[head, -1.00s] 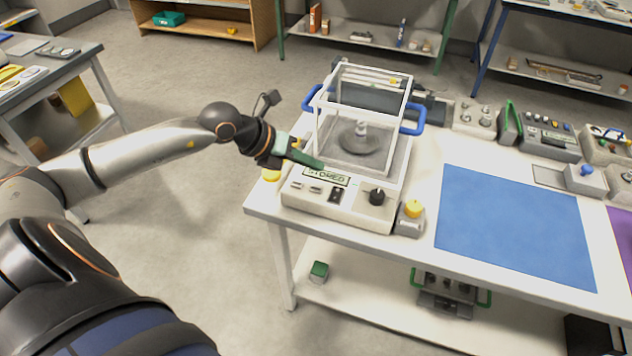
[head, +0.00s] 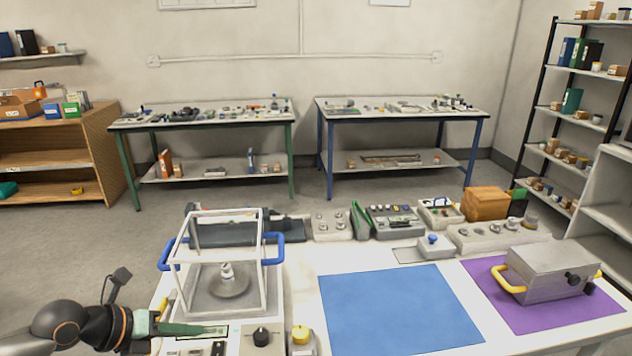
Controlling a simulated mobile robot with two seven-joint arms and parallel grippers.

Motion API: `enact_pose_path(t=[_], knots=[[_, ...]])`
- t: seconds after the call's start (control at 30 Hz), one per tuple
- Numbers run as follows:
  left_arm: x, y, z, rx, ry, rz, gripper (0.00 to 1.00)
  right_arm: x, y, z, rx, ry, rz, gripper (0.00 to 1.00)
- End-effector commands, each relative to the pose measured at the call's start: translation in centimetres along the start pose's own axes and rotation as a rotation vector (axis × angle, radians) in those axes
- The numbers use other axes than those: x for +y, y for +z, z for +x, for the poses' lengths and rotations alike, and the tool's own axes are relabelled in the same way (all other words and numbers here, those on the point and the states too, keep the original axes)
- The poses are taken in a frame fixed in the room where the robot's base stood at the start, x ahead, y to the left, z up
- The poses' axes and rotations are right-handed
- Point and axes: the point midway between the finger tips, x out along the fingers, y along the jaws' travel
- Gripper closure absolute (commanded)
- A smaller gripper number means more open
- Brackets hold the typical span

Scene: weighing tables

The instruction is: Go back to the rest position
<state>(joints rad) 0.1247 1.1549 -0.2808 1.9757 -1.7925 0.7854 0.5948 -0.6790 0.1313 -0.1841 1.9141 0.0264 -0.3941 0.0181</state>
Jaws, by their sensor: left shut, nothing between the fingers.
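My left gripper (head: 205,330) shows at the lower left, its green fingers shut and empty. It points right, in front of the display at the front of the weighing balance (head: 193,312). I cannot tell whether the fingers touch the balance. The balance has a white-framed clear draft shield with blue side handles, and a small metal weight (head: 227,270) stands on the pan inside. My right gripper is not in view.
The white table (head: 296,283) bears a blue mat (head: 385,310) and a purple mat (head: 505,312) with a grey yellow-handled box (head: 552,268). Instruments line the back edge, including a control box (head: 395,220). Two tables and shelves stand along the far wall.

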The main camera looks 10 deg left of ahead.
Motion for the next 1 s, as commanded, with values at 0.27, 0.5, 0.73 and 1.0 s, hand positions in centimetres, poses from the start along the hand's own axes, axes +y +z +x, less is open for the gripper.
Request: enact_pose_path(t=[0.27, 0.5, 0.73, 1.0], knots=[[-7.5, -5.8, 3.9, -0.010, -0.510, -0.562, 1.00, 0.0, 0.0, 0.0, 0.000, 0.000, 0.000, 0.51], [-5.1, -8.2, 5.8, -0.193, -0.701, -1.309, 1.00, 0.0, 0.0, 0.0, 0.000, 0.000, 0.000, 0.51], [2.2, -17.7, 9.0, -0.368, -0.516, -2.062, 1.00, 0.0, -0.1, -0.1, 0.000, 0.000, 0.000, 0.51], [4.2, -28.7, 10.7, -0.397, -0.218, -2.547, 1.00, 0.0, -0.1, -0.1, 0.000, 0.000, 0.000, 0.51]])
